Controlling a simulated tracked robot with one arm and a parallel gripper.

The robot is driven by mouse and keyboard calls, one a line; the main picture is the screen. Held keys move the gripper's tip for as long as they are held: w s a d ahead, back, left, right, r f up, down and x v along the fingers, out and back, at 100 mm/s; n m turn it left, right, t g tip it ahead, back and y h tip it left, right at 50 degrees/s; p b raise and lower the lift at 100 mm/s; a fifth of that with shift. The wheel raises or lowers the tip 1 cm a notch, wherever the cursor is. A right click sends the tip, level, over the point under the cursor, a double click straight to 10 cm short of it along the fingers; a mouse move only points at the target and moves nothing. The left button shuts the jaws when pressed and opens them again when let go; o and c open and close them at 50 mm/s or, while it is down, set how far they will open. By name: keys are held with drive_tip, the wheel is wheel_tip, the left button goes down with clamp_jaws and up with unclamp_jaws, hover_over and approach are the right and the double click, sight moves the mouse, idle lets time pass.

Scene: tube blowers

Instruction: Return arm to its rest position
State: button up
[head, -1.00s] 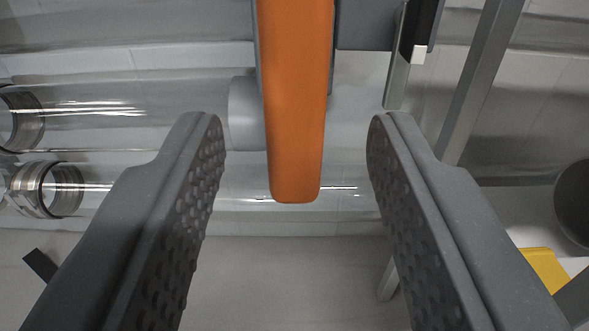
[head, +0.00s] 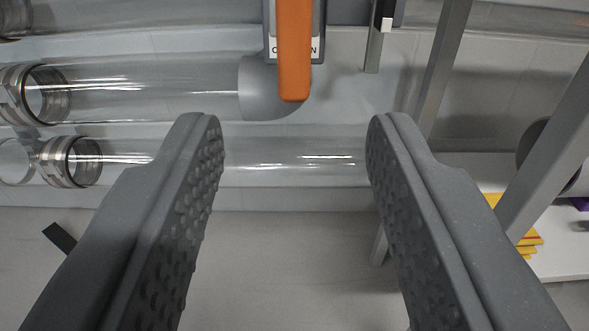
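My gripper (head: 292,140) is open and empty in the head view. Its two dark grey padded fingers stand wide apart at left and right. An orange lever (head: 295,50) hangs down from the top middle, beyond the fingertips and apart from them. A grey plate (head: 318,50) behind the lever carries a white label, partly hidden by the lever. My arm's rest position cannot be told from this view.
Clear tubes with metal clamp rings (head: 72,160) run across the left and middle. Grey metal posts (head: 440,70) stand at the right. Yellow items (head: 527,240) lie on a white shelf at lower right. The floor (head: 290,270) between the fingers looks clear.

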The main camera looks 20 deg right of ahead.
idle(0.3)
drive_tip(key=w+a+r+m+g+y+p, duration=0.1)
drive_tip(key=w+a+r, duration=0.2)
drive_tip(key=w+r, duration=0.55)
drive_tip(key=w+a+r+m+y, duration=0.1)
drive_tip(key=w+a+r+y, duration=0.1)
drive_tip(key=w+r, duration=0.65)
wheel_tip(320, 180, up, 26)
drive_tip(key=a+r+n+y+p, duration=0.1)
drive_tip(key=a+y, duration=0.1)
drive_tip(key=y, duration=0.1)
drive_tip(key=s+d+r+n+y+p, duration=0.1)
drive_tip(key=s+d+r, duration=0.1)
drive_tip(key=s+r, duration=0.65)
drive_tip(key=s+d+r+n, duration=0.1)
drive_tip(key=s+r+n, duration=0.15)
drive_tip(key=r, duration=1.05)
drive_tip(key=s+d+r+n+y+p, duration=0.1)
drive_tip(key=s+d+r, duration=0.1)
drive_tip(key=s+r, duration=0.6)
drive_tip(key=s+d+r+h, duration=0.1)
drive_tip(key=s+d+r, duration=0.2)
drive_tip(key=s+r, duration=0.7)
drive_tip(key=shift+s+r+g+h, duration=0.3)
drive_tip(key=shift+s+r+h, duration=0.1)
drive_tip(key=shift+s, duration=0.15)
